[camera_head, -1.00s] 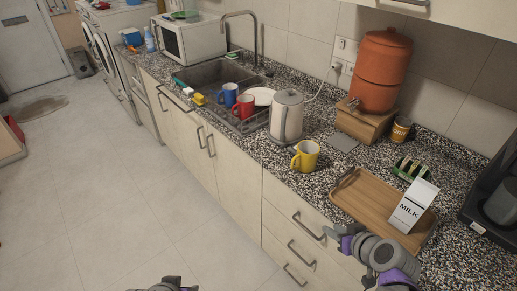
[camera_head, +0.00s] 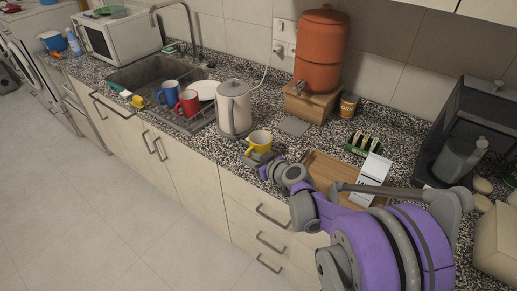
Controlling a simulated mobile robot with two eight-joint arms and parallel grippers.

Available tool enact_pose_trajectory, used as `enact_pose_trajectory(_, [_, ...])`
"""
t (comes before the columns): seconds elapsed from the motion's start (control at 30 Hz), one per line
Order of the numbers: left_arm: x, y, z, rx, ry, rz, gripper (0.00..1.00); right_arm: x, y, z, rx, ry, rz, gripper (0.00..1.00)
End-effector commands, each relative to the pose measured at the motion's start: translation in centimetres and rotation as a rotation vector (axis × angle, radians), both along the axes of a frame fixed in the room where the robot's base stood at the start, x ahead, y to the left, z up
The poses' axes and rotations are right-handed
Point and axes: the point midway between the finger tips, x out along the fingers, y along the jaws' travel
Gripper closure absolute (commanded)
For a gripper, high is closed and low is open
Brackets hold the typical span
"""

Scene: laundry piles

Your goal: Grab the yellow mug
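The yellow mug (camera_head: 260,141) stands upright on the speckled counter, just right of the grey kettle. Its handle is on its left side. My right gripper (camera_head: 257,159) is at the near side of the mug, close to its lower front, and hides part of its base. I cannot tell whether it touches the mug or whether its fingers are open. My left gripper is not in view.
The kettle (camera_head: 234,108) stands close to the mug's left. A wooden tray (camera_head: 322,170) with a milk carton (camera_head: 372,177) is to the right, partly behind my arm. An orange dispenser (camera_head: 320,50) stands behind.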

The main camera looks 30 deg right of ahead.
Motion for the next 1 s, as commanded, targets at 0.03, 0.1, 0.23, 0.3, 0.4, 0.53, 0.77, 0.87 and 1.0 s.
enact_pose_trajectory(0.03, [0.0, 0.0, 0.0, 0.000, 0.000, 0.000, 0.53, 0.3, 0.1, -0.2, 0.000, 0.000, 0.002, 0.71])
enact_pose_trajectory(0.1, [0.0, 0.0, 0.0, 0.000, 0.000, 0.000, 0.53, 1.0, 0.3, -0.5, 0.000, 0.000, 0.003, 0.71])
enact_pose_trajectory(0.23, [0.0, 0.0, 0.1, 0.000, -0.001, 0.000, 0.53, 2.9, 0.8, -1.4, 0.000, 0.000, 0.003, 0.71])
enact_pose_trajectory(0.3, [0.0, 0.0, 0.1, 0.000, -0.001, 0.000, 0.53, 3.7, 0.8, -1.7, 0.000, 0.000, 0.002, 0.71])
enact_pose_trajectory(0.4, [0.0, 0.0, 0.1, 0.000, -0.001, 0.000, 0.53, 4.5, 0.9, -2.1, 0.001, 0.000, 0.002, 0.71])
enact_pose_trajectory(0.53, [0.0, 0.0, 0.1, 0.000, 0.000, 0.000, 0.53, 4.8, 0.9, -2.2, 0.000, 0.000, 0.001, 0.71])
enact_pose_trajectory(0.77, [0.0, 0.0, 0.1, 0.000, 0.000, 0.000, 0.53, 4.7, 0.9, -2.2, 0.000, 0.000, 0.001, 0.87])
enact_pose_trajectory(0.87, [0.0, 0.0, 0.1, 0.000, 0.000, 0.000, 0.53, 4.7, 0.9, -2.1, 0.000, 0.000, 0.001, 1.00])
enact_pose_trajectory(1.0, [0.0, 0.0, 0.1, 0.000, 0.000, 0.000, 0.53, 4.7, 0.9, -2.1, 0.000, 0.000, 0.001, 1.00])
